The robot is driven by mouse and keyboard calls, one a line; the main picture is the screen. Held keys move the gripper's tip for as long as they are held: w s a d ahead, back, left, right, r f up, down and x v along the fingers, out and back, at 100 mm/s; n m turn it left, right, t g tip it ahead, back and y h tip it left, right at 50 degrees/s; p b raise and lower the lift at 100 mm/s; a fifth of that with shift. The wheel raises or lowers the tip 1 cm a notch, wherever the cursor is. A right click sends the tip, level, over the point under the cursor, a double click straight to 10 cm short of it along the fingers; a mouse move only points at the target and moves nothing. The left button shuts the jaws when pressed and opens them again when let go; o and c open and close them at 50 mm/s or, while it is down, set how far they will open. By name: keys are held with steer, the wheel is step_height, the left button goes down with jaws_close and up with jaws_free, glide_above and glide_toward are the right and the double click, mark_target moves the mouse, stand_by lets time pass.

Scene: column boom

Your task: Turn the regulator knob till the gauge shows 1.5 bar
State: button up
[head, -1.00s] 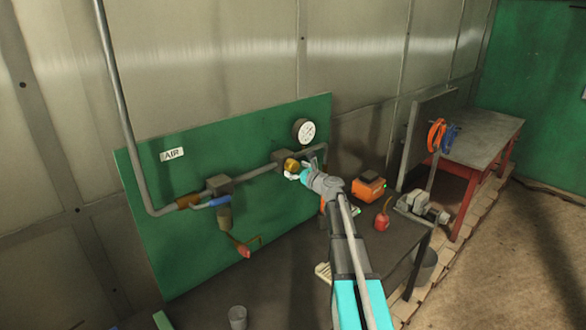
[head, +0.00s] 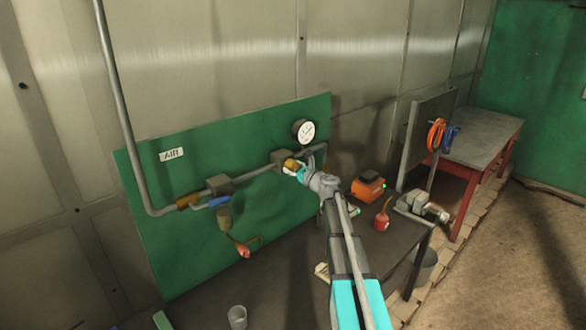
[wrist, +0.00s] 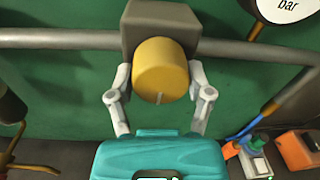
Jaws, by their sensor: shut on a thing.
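The yellow regulator knob (head: 290,165) sits on a grey regulator block (head: 281,156) in the pipe on the green board. In the wrist view the knob (wrist: 160,68) shows a small pale mark near its lower edge. My gripper (wrist: 160,88) is shut on the knob, one grey finger at each side. In the head view my gripper (head: 296,168) partly covers the knob. The round white gauge (head: 303,131) is up and right of the knob; its needle is too small to read. In the wrist view only the gauge's lower part (wrist: 286,8) shows, with "bar" on it.
A grey pipe (head: 130,120) comes down the wall. A blue-handled valve (head: 212,202) and red-ended lever (head: 243,250) are left of the knob. An orange box (head: 368,189) and red oil can (head: 382,222) stand on the dark bench at right. A cup (head: 237,317) stands at front.

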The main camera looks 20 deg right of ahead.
steer(key=shift+n, duration=0.4)
steer(key=n, duration=0.6)
steer(key=shift+w, duration=0.1)
steer(key=n, duration=0.6)
steer(key=shift+d+r+n+b, duration=0.1)
steer(key=shift+d+n+b, duration=0.05)
steer(key=shift+n+b, duration=0.2)
steer(key=n, duration=0.4)
steer(key=shift+y, duration=0.4)
steer(key=n, duration=0.3)
steer(key=shift+r+n, duration=0.1)
steer(key=shift+n, duration=0.25)
steer(key=n, duration=0.6)
steer(key=shift+n, duration=0.3)
